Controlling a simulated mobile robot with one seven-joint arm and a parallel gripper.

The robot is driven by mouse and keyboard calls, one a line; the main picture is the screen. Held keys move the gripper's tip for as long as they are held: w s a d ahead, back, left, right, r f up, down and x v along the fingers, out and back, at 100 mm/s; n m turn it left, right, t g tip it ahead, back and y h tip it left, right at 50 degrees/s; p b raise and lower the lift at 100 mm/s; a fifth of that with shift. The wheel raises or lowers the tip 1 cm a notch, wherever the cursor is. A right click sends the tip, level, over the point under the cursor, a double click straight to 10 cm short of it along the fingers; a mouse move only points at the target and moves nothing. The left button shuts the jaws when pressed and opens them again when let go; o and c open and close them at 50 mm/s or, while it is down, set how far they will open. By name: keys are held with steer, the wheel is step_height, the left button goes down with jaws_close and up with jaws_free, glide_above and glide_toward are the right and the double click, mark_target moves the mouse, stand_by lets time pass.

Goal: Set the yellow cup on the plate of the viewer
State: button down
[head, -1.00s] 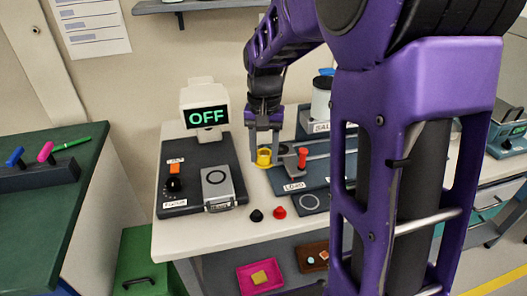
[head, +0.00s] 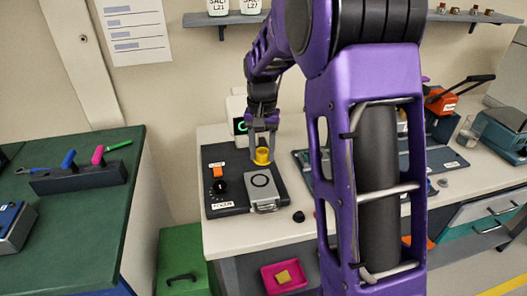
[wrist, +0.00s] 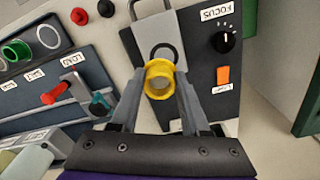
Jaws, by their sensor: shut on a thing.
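My gripper (head: 263,143) is shut on the yellow cup (head: 262,156), gripping it by its sides. The cup, a small upright ring-like cup, also shows between the fingers in the wrist view (wrist: 159,79). The viewer (head: 222,188) is a dark base with a focus knob, an orange switch and a grey plate (head: 263,199) marked with a black circle. The cup is over the viewer, behind the circle in the head view. In the wrist view it covers part of the plate (wrist: 146,26) and the circle's edge. The gap below the cup is hard to judge.
The viewer's screen (head: 239,126) stands behind, partly hidden by my gripper. A black stopper (head: 298,216) lies right of the viewer. A blue-grey station with a red-handled lever (wrist: 60,92) stands beside it. A green bench (head: 75,210) is at the left.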

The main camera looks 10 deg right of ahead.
mark_target(259, 182)
steer(key=shift+w+a, duration=0.2)
steer(key=shift+a, duration=0.2)
steer(key=shift+f+b, duration=1.2)
steer(key=shift+f, duration=2.2)
steer(key=shift+f+b, duration=0.35)
steer(key=shift+f, duration=0.2)
steer(key=shift+c, duration=1.5)
jaws_free()
